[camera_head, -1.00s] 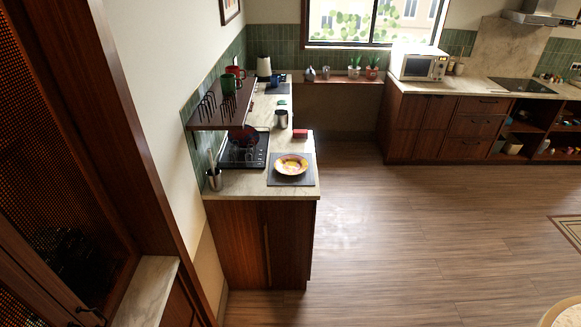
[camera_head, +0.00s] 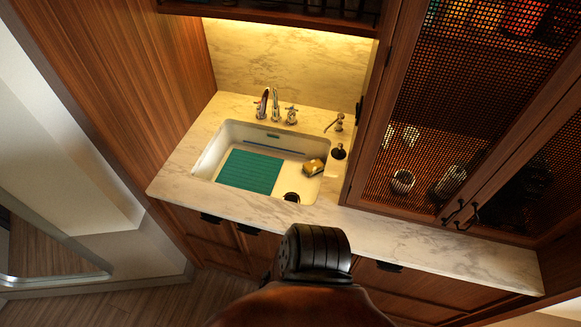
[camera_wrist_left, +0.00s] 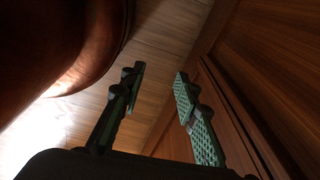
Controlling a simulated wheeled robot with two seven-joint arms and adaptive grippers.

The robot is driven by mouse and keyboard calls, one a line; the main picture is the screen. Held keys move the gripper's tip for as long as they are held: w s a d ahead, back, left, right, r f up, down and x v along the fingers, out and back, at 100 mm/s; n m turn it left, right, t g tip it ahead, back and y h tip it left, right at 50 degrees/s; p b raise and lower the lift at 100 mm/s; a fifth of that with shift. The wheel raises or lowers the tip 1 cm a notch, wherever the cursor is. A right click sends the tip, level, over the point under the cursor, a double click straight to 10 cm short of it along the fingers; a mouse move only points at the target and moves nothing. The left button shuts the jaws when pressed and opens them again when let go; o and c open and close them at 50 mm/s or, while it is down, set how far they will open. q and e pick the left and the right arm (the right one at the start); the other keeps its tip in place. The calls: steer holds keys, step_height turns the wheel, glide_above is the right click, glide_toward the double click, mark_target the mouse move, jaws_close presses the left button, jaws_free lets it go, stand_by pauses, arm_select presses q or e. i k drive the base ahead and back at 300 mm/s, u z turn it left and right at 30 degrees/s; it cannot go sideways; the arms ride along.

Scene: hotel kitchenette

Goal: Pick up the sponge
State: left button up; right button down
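A small yellow sponge (camera_head: 314,167) with a darker side lies in the right part of the white sink (camera_head: 205,163), beside the teal ribbed mat (camera_head: 250,171). My left gripper (camera_wrist_left: 157,74) shows only in the left wrist view. Its two fingers stand apart with nothing between them. Wooden floor and wood panels show beyond them, and no sponge is in that view. My right gripper is in neither view.
A faucet (camera_head: 267,103) with handles stands behind the sink. A soap dispenser (camera_head: 338,152) stands to the sink's right. The marble counter (camera_head: 430,240) is clear on the right, below mesh-door cabinets (camera_head: 440,110). A wooden panel (camera_head: 130,90) rises at left.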

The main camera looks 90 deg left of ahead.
mark_target(315, 166)
steer(key=u, duration=2.15)
